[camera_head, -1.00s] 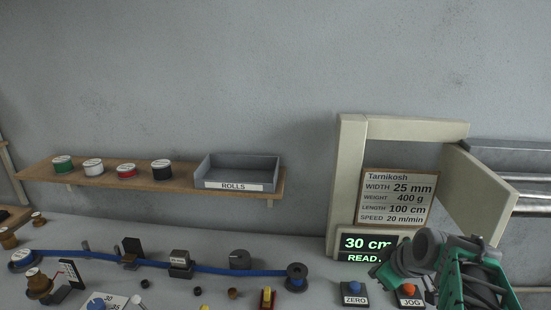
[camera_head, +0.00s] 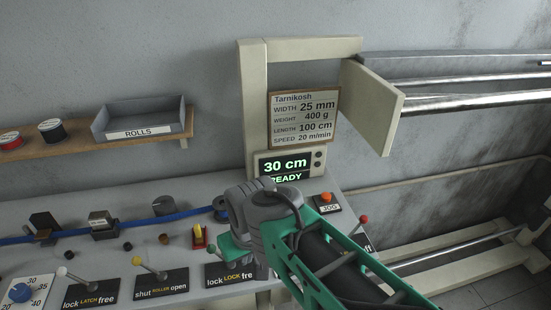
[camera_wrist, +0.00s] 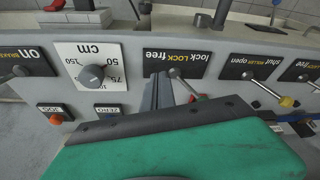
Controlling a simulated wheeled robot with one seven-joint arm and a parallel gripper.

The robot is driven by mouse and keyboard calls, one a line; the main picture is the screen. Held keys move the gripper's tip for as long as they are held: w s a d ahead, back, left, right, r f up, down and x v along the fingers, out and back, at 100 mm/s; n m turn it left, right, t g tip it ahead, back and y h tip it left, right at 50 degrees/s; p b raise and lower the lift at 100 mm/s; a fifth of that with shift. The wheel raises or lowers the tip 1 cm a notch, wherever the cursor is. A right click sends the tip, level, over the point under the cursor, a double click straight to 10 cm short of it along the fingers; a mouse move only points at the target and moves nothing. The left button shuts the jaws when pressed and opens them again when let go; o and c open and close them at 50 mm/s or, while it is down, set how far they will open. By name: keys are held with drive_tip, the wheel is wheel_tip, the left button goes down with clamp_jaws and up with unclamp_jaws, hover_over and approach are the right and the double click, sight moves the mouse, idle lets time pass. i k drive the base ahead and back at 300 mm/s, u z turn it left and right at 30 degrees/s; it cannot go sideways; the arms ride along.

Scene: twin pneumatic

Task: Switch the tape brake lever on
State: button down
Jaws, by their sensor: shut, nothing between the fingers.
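In the head view a red-knobbed lever (camera_head: 363,219) stands right of my arm, by a black plate (camera_head: 364,242) ending in "off"; the rest is hidden. My gripper (camera_wrist: 162,84) is shut and empty, in front of the panel near the lock lever (camera_wrist: 173,73) and right of the brake plate in the wrist view. My arm hides the fingers in the head view.
The lock (camera_head: 222,252), roller (camera_head: 137,261) and latch (camera_head: 62,271) levers line the panel's front. A JOG button (camera_head: 326,197) and a display (camera_head: 287,165) reading 30 cm, READY lie beyond my arm. A length dial (camera_wrist: 94,74) sits between the brake and lock plates.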

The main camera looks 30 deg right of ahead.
sight(363, 219)
drive_tip(key=u, duration=0.65)
drive_tip(key=k, duration=1.15)
drive_tip(key=z, duration=1.25)
drive_tip(key=i, duration=0.5)
drive_tip(key=u, duration=0.05)
drive_tip(key=k, duration=0.5)
drive_tip(key=z, duration=0.45)
drive_tip(key=i, duration=0.55)
